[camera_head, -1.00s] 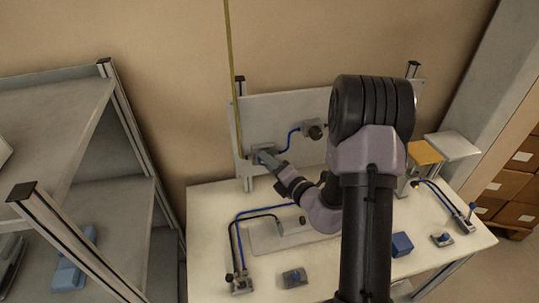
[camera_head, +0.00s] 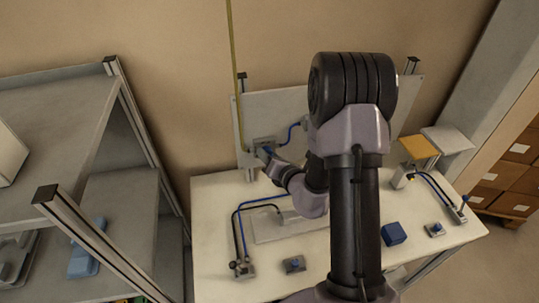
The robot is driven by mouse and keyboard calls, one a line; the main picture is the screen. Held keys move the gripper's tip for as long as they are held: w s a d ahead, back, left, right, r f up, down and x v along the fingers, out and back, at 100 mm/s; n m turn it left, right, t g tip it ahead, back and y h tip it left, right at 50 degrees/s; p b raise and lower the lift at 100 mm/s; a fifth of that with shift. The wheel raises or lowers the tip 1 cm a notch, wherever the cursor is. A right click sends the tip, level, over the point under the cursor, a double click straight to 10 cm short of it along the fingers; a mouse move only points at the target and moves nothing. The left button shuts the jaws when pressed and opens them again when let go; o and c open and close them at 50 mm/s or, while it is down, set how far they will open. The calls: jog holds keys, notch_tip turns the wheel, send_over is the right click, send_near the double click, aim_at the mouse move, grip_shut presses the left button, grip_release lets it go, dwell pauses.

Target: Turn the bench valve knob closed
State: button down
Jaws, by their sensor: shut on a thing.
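A grey valve fitting (camera_head: 263,141) is mounted low on the left part of the upright panel behind the bench. My gripper (camera_head: 268,154) is at this fitting, reaching in from the lower right, and is shut on its small blue knob. The fingers and wrist hide most of the knob, so its angle cannot be read. Two other small fittings with blue tops lie on the bench, one at the front (camera_head: 294,264) and one at the right (camera_head: 435,229).
The white bench (camera_head: 210,215) carries a fitting with blue and black hoses (camera_head: 242,267), a blue block (camera_head: 394,234) and a yellow-topped stand (camera_head: 418,147). The grey panel (camera_head: 285,105) stands at the back. A shelf rack (camera_head: 75,115) is on the left. My arm hides the panel's middle.

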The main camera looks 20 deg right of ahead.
dwell(0.4)
jog(key=c, duration=0.9)
grip_release()
